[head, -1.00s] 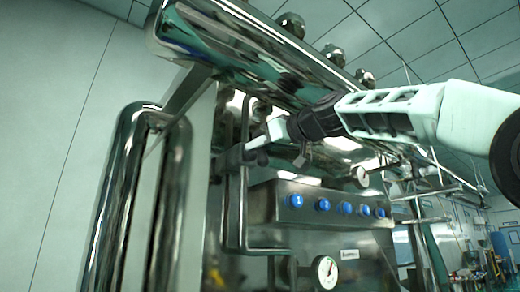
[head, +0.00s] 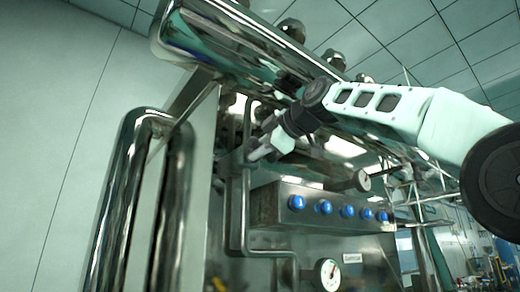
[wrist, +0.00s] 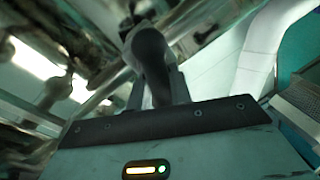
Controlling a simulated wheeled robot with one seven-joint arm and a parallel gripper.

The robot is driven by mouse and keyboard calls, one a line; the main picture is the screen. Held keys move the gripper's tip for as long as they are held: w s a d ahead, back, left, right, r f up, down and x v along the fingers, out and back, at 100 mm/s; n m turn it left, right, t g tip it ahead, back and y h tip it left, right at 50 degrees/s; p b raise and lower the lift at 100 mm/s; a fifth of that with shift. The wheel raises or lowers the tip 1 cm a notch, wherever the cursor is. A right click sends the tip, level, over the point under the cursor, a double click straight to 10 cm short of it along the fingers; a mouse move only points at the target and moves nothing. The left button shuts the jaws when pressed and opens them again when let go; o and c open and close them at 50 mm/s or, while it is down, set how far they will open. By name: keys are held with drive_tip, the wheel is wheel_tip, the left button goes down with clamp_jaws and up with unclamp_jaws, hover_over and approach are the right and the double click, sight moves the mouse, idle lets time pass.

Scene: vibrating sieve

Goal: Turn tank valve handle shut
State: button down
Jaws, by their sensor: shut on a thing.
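In the wrist view my gripper (wrist: 156,92) is closed around a dark, rounded grey handle (wrist: 150,50), which I take to be the tank valve handle. The handle sticks up between the two fingers, and its far end is blurred. In the head view my gripper (head: 259,152) is at the steel pipes on the left side of the machine, its fingers pointing left and down. The handle is too small and too covered there to make out clearly.
A large polished steel cylinder (head: 235,45) runs just above my arm. Below are a panel with several blue buttons (head: 346,211) and a round gauge (head: 327,273). Thick vertical steel pipes (head: 128,200) stand at the left. A plain wall (head: 55,110) lies beyond.

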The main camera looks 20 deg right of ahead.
drive_tip(key=shift+f+n+h, duration=0.15)
drive_tip(key=shift+n+h, duration=0.45)
drive_tip(key=shift+n, duration=1.3)
drive_tip(key=c, duration=1.3)
unclamp_jaws()
drive_tip(key=b+v, duration=0.4)
drive_tip(key=v, duration=1.3)
drive_tip(key=shift+s, duration=0.25)
drive_tip(key=shift+f, duration=0.15)
